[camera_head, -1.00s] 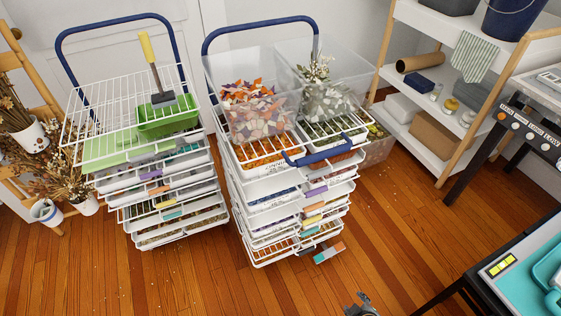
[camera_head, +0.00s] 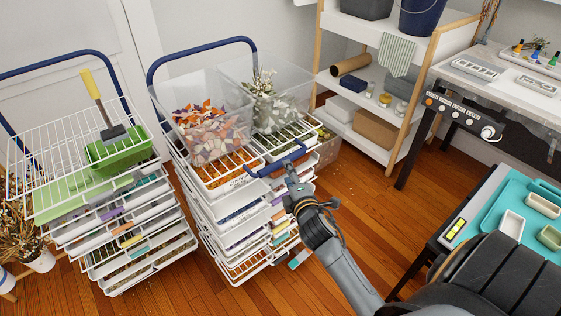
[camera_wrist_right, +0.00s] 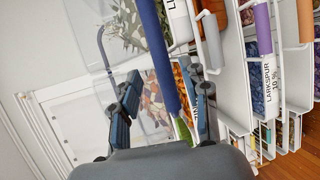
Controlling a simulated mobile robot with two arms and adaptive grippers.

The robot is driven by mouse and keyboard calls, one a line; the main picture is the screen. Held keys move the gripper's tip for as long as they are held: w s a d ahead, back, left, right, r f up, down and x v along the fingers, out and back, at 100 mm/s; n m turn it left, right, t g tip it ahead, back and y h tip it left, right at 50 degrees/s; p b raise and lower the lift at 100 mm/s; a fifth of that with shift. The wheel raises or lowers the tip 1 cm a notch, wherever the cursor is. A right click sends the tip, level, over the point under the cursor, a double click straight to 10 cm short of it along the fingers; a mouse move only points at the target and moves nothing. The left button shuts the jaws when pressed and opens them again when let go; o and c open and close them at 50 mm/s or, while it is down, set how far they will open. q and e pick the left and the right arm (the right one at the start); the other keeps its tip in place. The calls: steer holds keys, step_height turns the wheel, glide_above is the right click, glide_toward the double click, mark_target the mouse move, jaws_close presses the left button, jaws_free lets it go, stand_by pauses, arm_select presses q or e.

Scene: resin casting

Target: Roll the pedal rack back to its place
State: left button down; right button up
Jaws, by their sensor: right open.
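The petal rack, a white wire trolley of labelled drawers (camera_head: 215,215), stands in the middle of the head view. It has a tall blue rear handle (camera_head: 205,50) and a short blue front handle (camera_head: 277,163). Two clear bins (camera_head: 205,125) of petals and pale leaves stand on top. My right gripper (camera_head: 292,176) is at the front handle. In the right wrist view the blue bar (camera_wrist_right: 158,50) runs between the spread fingers (camera_wrist_right: 163,82), which look apart from it. A drawer label reading LARKSPUR (camera_wrist_right: 268,85) shows beside it. My left gripper is out of view.
A second white trolley (camera_head: 125,235) with a green tub (camera_head: 115,152) stands close on the left. A wooden-framed shelf (camera_head: 375,128) is behind right. A workbench (camera_head: 470,110) and a teal-topped table (camera_head: 490,200) flank the right. Wooden floor (camera_head: 375,210) is open between them.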

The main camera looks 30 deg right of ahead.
steer(key=x, duration=0.7)
steer(key=shift+w+f, duration=0.1)
steer(key=shift+w, duration=0.1)
jaws_close()
